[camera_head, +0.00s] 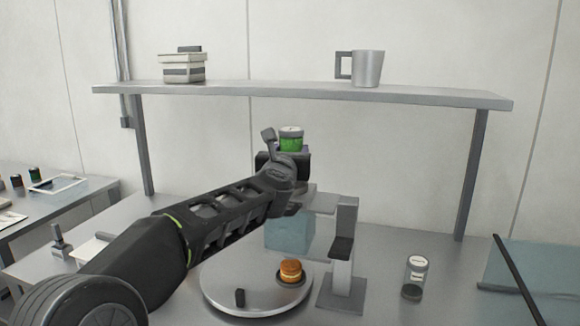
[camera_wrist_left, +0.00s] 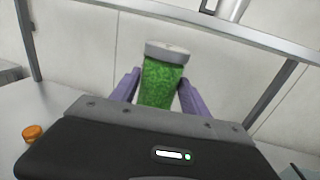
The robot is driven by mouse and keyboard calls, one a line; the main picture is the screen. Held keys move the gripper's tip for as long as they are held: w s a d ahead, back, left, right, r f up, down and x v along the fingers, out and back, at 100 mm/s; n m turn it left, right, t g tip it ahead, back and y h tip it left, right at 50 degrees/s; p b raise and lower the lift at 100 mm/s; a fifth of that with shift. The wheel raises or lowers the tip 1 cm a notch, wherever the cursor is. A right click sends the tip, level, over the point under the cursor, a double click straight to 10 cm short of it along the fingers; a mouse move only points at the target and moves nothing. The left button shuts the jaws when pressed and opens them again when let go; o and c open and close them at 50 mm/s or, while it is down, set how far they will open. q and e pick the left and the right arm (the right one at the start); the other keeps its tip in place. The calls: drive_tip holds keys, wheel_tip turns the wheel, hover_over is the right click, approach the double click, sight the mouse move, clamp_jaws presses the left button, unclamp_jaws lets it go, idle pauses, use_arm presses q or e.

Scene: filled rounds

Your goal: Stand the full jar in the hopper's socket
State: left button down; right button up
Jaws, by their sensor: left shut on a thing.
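My left gripper (camera_head: 288,152) is shut on a jar full of green pieces (camera_head: 291,141) with a grey-white lid. It holds the jar roughly upright, high above the bench, in front of the shelf. In the left wrist view the green jar (camera_wrist_left: 160,82) stands between the two purple fingers of the gripper (camera_wrist_left: 158,92). Below and behind my arm is a grey stand (camera_head: 342,245) with a bluish block (camera_head: 289,233), which may be the hopper. My arm hides part of it, and I cannot make out its socket. My right gripper is not in view.
A round plate (camera_head: 225,288) on the bench carries an orange-filled jar (camera_head: 291,270) and a small dark peg (camera_head: 240,297). The shelf (camera_head: 300,91) above holds a mug (camera_head: 368,68) and stacked boxes (camera_head: 182,68).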

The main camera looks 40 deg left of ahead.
use_arm(q)
drive_tip(key=shift+f+b, duration=0.4)
drive_tip(key=shift+f, duration=1.1)
drive_tip(key=shift+f, duration=0.15)
drive_tip(key=c, duration=0.6)
unclamp_jaws()
drive_tip(key=shift+o, duration=0.2)
